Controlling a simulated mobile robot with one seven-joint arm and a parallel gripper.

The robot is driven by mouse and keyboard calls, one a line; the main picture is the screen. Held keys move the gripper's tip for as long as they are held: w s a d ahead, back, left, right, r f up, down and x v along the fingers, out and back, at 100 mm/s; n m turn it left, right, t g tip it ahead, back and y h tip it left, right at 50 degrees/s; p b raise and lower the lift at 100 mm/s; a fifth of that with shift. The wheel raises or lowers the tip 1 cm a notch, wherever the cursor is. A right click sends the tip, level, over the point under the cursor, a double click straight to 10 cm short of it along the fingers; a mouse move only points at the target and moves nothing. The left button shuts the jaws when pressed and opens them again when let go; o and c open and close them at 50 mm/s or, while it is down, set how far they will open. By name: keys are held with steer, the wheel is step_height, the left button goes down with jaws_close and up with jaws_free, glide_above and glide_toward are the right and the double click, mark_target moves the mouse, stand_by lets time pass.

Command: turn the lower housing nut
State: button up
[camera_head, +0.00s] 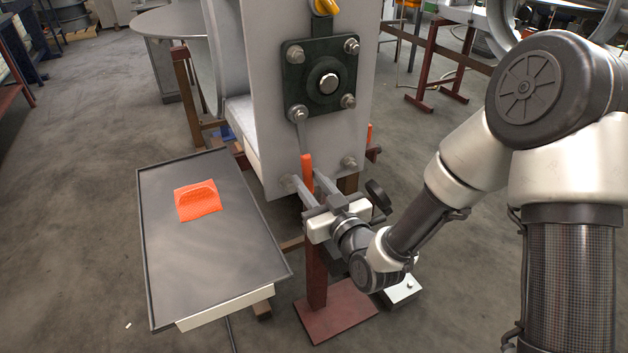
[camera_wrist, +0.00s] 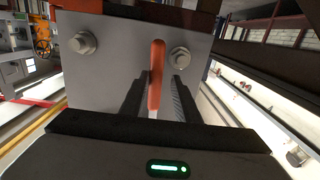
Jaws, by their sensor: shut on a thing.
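A grey upright housing plate (camera_head: 262,75) carries a black square flange (camera_head: 318,72) with a hex nut at each corner. At the flange's lower left nut (camera_head: 298,113), a thin grey shank runs down to an orange handle (camera_head: 307,168), like a spanner. My gripper (camera_head: 308,187) is at the plate's lower edge, shut on this handle. In the wrist view, the orange handle (camera_wrist: 156,72) stands upright between my two dark fingers (camera_wrist: 158,92). Two more bolts sit low on the plate, a left one (camera_wrist: 83,42) and a right one (camera_wrist: 179,59). The spanner's head is hard to make out.
A red-brown stand with a foot plate (camera_head: 337,311) is beneath my gripper. A yellow part (camera_head: 326,7) hangs above the flange.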

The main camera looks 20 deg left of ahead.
steer(key=shift+s+a, duration=0.1)
steer(key=shift+s, duration=0.1)
stand_by(1.1)
steer(key=shift+w, duration=0.1)
jaws_close()
steer(key=shift+r, duration=0.1)
steer(key=shift+s+d+g, duration=0.3)
steer(key=shift+d, duration=0.05)
steer(key=shift+s+d, duration=0.1)
stand_by(0.3)
